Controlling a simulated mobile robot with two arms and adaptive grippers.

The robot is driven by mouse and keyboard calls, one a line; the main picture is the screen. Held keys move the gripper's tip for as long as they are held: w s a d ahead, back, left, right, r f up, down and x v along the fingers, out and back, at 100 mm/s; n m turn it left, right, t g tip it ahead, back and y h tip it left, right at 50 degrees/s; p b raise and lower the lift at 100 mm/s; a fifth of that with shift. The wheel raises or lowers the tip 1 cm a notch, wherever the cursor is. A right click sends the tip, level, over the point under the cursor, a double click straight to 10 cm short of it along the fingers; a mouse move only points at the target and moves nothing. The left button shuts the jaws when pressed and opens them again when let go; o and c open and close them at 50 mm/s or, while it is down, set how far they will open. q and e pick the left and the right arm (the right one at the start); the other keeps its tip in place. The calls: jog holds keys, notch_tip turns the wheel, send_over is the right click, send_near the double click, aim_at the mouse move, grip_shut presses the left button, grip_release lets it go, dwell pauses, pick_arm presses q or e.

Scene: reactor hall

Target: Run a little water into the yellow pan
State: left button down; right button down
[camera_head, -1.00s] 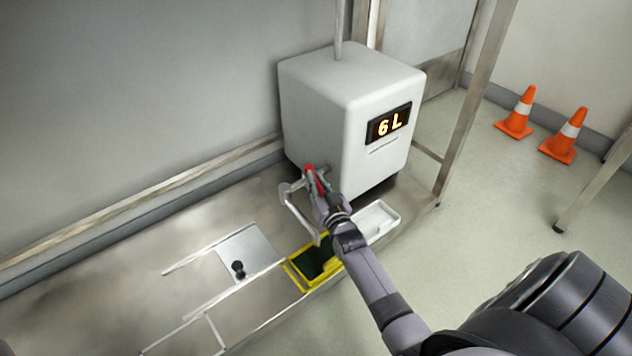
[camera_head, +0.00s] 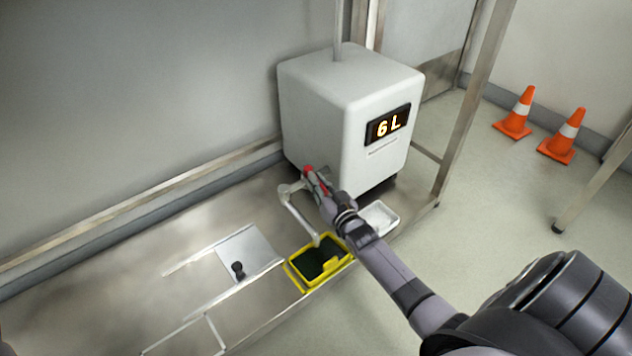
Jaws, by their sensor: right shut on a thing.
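The yellow pan (camera_head: 293,278) sits on the metal bench with a dark inside. A grey tap spout (camera_head: 300,215) comes from the white tank (camera_head: 310,105) and its end is above the pan. A red tap handle (camera_head: 308,169) is at the tank's lower front. My right gripper (camera_head: 314,180) is shut on the red handle; its arm partly covers it. I cannot make out a water stream or the water level in the pan. My left gripper is not in view.
The tank's display (camera_head: 388,125) reads 6 L. A white tray (camera_head: 380,217) lies right of the pan, partly behind my arm. A metal plate with a black knob (camera_head: 238,268) is to the left. Orange cones (camera_head: 515,113) stand on the floor.

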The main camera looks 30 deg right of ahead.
jog(key=n+y, duration=0.1)
jog(key=d+n+y, duration=0.1)
jog(key=y, duration=0.1)
jog(key=shift+b, duration=0.4)
jog(key=c, duration=1.6)
grip_release()
jog(key=shift+o, duration=0.2)
jog(key=s+d, duration=0.1)
jog(key=s, duration=1.1)
jog(key=shift+r, duration=0.1)
